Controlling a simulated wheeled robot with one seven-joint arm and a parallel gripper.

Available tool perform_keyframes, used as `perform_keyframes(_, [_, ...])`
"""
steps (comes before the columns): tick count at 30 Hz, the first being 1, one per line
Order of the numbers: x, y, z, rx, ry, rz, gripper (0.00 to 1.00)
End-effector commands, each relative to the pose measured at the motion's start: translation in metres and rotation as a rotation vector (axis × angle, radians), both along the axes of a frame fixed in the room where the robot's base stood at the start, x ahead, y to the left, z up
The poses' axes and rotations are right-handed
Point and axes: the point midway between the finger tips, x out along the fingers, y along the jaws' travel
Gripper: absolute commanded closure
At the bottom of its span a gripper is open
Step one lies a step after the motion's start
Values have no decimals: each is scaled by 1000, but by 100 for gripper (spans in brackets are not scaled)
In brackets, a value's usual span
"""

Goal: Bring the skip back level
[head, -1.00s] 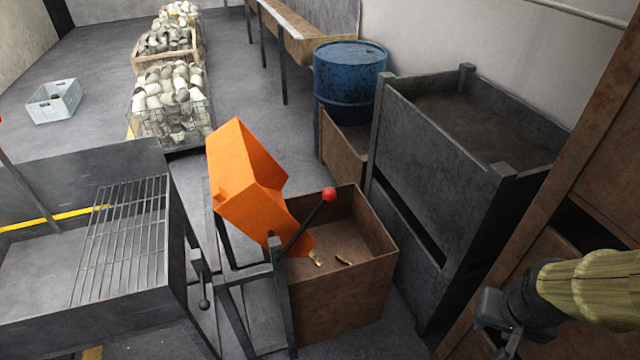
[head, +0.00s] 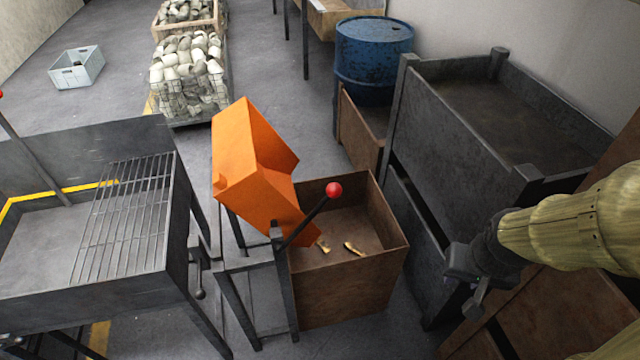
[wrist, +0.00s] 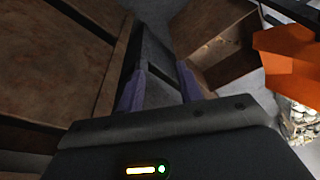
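The orange skip (head: 250,165) is tilted steeply on its dark frame (head: 240,305), its lower lip hanging over a rusty brown bin (head: 345,290). It also shows at the right edge of the wrist view (wrist: 288,50). A dark lever with a red ball knob (head: 334,189) slants up to the right from the frame, in front of the bin. My gripper (head: 475,290) is to the right of the skip and lever, apart from both. In the wrist view its two purple-grey fingers (wrist: 163,92) stand apart with nothing between them.
Small brass-coloured pieces (head: 352,248) lie in the bin. Tall dark steel crates (head: 450,130) stand close behind my gripper, with a blue drum (head: 372,60) beyond. A grated table (head: 130,215) stands left of the skip. Open space lies between my gripper and the bin.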

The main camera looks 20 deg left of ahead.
Motion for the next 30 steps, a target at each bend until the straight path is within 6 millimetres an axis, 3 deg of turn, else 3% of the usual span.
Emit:
perform_keyframes(3, [0, 0, 0, 0, 0, 0, 64])
perform_keyframes(6, [1, -1, 0, -3, -4, 3, 46])
perform_keyframes(10, [19, -6, 0, -32, -45, 46, 46])
perform_keyframes(14, [60, -13, 0, -89, -150, 169, 46])
perform_keyframes(17, [103, -11, -1, -118, -267, 318, 46])
perform_keyframes(21, [155, 10, -4, -91, -443, 554, 46])
perform_keyframes(24, [179, 35, -7, -23, -566, 721, 46])
perform_keyframes(27, [191, 64, -9, 88, -687, 880, 46])
perform_keyframes(30, [190, 91, -8, 236, -803, 1023, 46])
